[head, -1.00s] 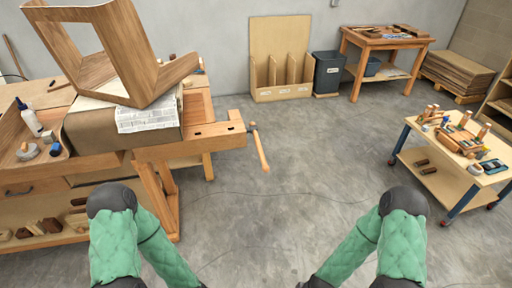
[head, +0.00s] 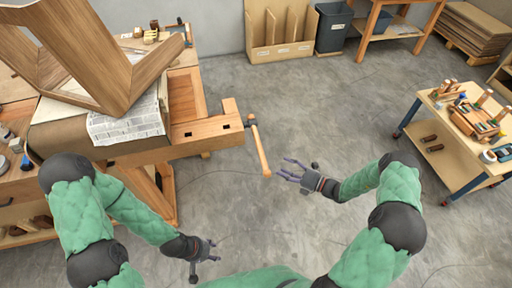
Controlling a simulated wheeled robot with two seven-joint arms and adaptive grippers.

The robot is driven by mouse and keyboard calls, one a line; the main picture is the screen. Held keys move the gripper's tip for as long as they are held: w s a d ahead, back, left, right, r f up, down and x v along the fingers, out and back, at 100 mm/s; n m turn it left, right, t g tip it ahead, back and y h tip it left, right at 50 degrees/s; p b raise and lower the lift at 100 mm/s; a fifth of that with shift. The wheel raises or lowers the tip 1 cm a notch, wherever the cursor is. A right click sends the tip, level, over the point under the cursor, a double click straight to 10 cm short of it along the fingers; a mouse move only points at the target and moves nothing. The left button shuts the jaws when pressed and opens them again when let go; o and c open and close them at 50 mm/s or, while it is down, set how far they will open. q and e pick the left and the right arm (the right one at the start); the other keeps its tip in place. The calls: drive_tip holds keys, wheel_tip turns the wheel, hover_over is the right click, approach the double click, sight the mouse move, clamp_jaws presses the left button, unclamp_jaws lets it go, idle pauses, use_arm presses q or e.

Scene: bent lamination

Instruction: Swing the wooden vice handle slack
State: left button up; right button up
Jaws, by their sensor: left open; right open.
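The wooden vice handle (head: 261,150) hangs at the right end of the bench vice (head: 226,122), tilted, its lower end toward the lower right. My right gripper (head: 289,170) is open and empty, its fingers pointing left, just right of the handle's lower end with a small gap visible between them. My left gripper (head: 205,259) is open and empty, low in the view over the floor, below and left of the handle.
The workbench (head: 187,97) fills the left side, with a bent wooden piece (head: 75,55) on a paper-covered block (head: 127,122). A tool trolley (head: 462,150) stands at the right. A panel rack (head: 281,36) stands at the back. The middle floor is clear.

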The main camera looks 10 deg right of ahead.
sight(263, 157)
drive_tip(key=b+x, duration=0.1)
drive_tip(key=x, duration=0.9)
drive_tip(key=shift+w+a+r+b, duration=0.1)
drive_tip(key=shift+w+a+b, duration=0.1)
drive_tip(key=shift+a+b, duration=0.15)
drive_tip(key=shift+c, duration=0.3)
drive_tip(key=shift+d, duration=0.1)
clamp_jaws()
